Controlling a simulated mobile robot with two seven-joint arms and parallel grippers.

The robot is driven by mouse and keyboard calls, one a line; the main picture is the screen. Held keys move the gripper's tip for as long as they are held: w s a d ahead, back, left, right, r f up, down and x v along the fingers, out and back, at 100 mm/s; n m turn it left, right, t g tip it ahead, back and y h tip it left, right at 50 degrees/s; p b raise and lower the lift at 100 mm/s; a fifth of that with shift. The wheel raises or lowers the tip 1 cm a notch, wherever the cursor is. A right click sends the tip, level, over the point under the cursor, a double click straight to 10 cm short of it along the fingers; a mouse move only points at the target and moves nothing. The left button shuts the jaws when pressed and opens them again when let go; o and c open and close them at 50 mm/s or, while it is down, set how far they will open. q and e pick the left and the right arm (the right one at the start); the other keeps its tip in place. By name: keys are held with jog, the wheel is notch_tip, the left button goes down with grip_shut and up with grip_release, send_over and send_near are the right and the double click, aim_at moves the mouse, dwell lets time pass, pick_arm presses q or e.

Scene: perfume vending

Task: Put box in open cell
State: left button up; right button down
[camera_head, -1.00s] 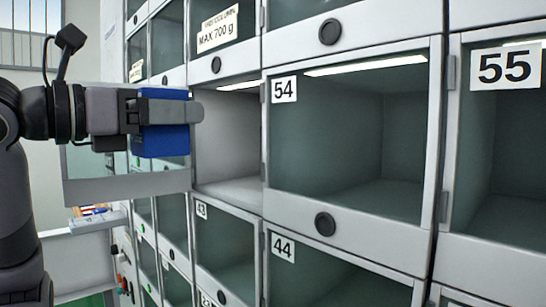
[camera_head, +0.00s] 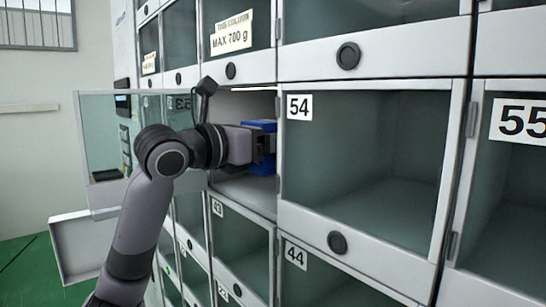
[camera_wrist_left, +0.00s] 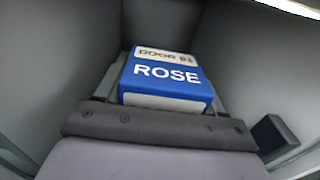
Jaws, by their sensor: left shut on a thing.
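The blue and white box (camera_wrist_left: 165,75), labelled ROSE, is held by my left gripper (camera_head: 262,150). In the head view the blue box (camera_head: 262,128) shows above and below the fingers, inside the mouth of the open cell (camera_head: 245,103), left of cell 54. The wrist view shows grey cell walls around the box. Whether the box touches the cell floor cannot be told. The open cell's glass door (camera_head: 100,130) is swung out to the left, behind my arm. My right gripper is not in view.
Closed glass-fronted cell 54 (camera_head: 365,170) and cell 55 (camera_head: 515,180) stand to the right. Closed cells 43 (camera_head: 240,250) and 44 (camera_head: 320,285) are below. A sign reading MAX 700 g (camera_head: 231,34) is above. The open door's frame is close to my left arm.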

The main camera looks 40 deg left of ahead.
aim_at(273, 158)
pick_arm(q)
notch_tip(273, 158, down, 3)
jog(key=shift+r, duration=0.1)
jog(key=shift+w+f, duration=0.2)
jog(key=shift+f, duration=0.15)
jog(key=shift+f, duration=0.1)
jog(key=shift+f, duration=0.15)
jog(key=o, duration=1.1)
